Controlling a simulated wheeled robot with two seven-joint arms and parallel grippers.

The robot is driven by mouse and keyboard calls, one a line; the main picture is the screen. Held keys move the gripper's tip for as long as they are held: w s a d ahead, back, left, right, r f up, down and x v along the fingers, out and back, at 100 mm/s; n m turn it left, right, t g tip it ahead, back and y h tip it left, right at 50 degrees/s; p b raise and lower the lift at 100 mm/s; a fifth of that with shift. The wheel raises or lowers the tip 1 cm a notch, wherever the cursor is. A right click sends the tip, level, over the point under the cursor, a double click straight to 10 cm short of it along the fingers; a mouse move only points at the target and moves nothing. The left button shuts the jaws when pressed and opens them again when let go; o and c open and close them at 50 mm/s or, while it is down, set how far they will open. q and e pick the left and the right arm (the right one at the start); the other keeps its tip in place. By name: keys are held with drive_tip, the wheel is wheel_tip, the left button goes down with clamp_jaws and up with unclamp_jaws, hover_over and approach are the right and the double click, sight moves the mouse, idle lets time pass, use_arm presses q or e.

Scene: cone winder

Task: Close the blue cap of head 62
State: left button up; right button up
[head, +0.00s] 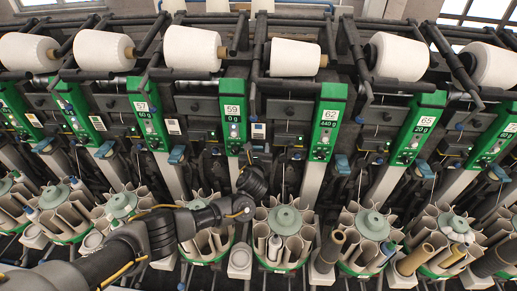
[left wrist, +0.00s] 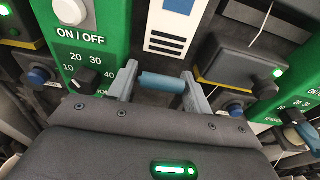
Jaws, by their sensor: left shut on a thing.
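The head 62 panel (head: 328,120) is green, right of the middle in the head view. A blue cap (head: 341,165) sits low on its right side, with no gripper at it. My left gripper (head: 259,150) is low between the panels of heads 59 (head: 234,112) and 62. In the left wrist view, my left gripper (left wrist: 160,86) is shut on a blue rounded piece (left wrist: 162,83), gripped at its two ends. This looks like the blue cap between those panels; I cannot tell from the views which head it belongs to. My right gripper is not in view.
A green panel with an ON/OFF button (left wrist: 72,12) and dial (left wrist: 110,88) stands close left of the gripper. Another green panel (left wrist: 290,110) is at the right. White yarn cones (head: 294,57) line the top; round tube magazines (head: 284,220) stand below.

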use_arm(q)
drive_tip(key=f+t+b, duration=0.1)
drive_tip(key=s+f+t+b, duration=0.1)
drive_tip(key=b, duration=0.1)
drive_tip(key=shift+s+f+t, duration=0.1)
drive_tip(key=shift+t, duration=0.2)
drive_tip(key=shift+s+f+t+b, duration=0.15)
drive_tip(key=shift+s+t+b, duration=0.15)
drive_tip(key=shift+t+b, duration=0.75)
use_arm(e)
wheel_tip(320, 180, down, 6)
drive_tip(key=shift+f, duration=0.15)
use_arm(q)
drive_tip(key=shift+g, duration=0.25)
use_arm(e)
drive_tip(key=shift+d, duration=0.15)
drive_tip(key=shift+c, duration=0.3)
